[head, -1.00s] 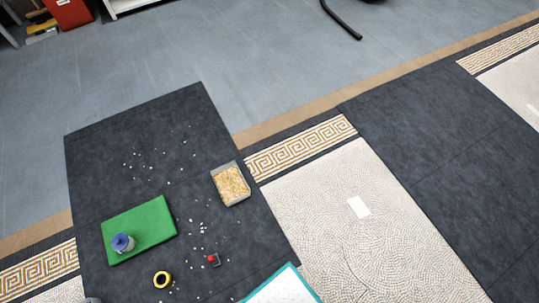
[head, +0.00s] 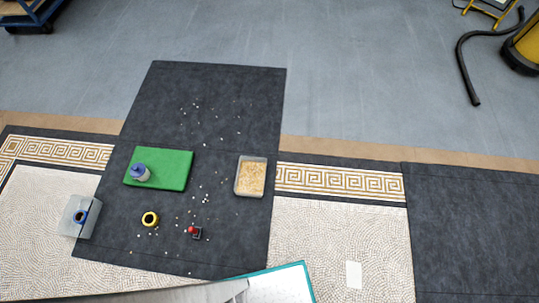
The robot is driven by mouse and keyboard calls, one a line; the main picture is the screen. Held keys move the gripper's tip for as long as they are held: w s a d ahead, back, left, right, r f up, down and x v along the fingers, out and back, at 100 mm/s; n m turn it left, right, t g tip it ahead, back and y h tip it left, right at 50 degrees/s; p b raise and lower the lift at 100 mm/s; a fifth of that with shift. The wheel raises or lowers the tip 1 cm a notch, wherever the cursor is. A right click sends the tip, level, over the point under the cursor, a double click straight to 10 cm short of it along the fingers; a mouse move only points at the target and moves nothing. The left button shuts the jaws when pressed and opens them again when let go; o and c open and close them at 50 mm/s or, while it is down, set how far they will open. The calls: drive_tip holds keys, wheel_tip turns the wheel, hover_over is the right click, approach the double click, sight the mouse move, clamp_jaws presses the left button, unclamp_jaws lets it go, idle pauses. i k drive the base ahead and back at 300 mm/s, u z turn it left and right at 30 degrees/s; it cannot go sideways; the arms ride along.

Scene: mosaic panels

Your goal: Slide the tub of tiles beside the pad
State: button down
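The tub of tiles (head: 236,189) is a shallow grey box filled with small tan pieces. It stands near the right edge of the dark mat in the head view. The pad (head: 172,180) is a flat green rectangle lying to the left of the tub. A strip of bare dark mat separates them, and the tub is apart from the pad. A bottle with a blue-purple top (head: 141,173) stands on the pad's left part. My gripper is not in view.
White chips lie scattered on the dark mat (head: 210,90). A yellow ring (head: 150,219) and a small red-topped item (head: 195,232) lie nearer. A grey box-like item (head: 74,227) sits at the mat's left edge. A teal-edged white board (head: 285,287) is at the bottom.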

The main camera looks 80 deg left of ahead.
sight(251, 184)
drive_tip(key=u, duration=0.6)
drive_tip(key=i, duration=0.75)
drive_tip(key=u, duration=1.15)
drive_tip(key=i, duration=0.3)
drive_tip(key=u, duration=0.15)
